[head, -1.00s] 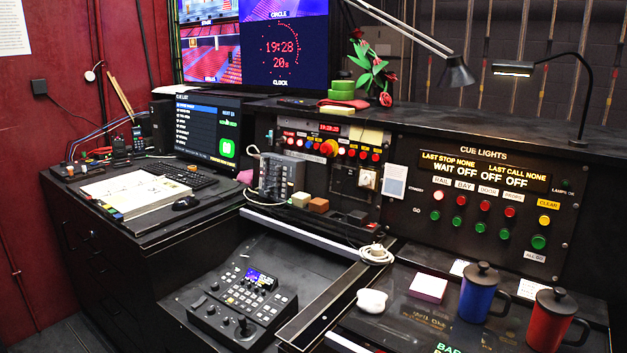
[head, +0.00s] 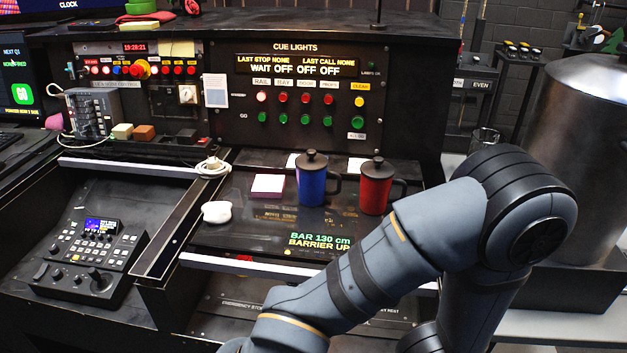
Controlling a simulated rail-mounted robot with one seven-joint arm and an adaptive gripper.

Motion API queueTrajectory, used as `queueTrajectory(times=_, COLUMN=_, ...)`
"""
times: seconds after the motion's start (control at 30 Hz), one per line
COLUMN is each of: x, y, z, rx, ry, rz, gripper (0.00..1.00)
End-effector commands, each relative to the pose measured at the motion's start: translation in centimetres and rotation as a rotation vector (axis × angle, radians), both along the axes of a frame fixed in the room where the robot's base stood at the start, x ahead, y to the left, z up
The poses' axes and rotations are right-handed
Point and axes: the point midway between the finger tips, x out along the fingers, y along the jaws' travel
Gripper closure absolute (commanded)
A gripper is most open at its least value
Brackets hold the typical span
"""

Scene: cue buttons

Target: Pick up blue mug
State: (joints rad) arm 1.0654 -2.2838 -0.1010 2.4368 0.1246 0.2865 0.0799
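The blue mug (head: 312,186) stands upright on the dark desk surface below the cue lights panel. It has a black lid with a knob and a dark handle on its right side. A red mug (head: 375,189) of the same shape stands close to its right, near the blue mug's handle. My arm reaches into the head view from the bottom right, in front of and to the right of the mugs. My gripper is outside the view, so its state is hidden.
A pink-and-white note block (head: 267,187) and a small white object (head: 216,212) lie left of the blue mug. A coiled white cable (head: 212,167) lies behind them. The cue lights panel (head: 306,97) rises behind the mugs. A large metal pot (head: 575,150) stands at right.

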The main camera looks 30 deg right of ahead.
Motion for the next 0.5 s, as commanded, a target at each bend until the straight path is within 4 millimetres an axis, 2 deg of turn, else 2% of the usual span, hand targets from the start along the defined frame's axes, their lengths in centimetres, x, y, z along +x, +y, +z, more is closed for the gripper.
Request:
queueTrajectory(times=0.27, x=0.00, y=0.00, z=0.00, rx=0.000, ry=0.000, rz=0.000, gripper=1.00)
queueTrajectory(times=0.5, x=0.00, y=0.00, z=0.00, rx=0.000, ry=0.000, rz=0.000, gripper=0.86)
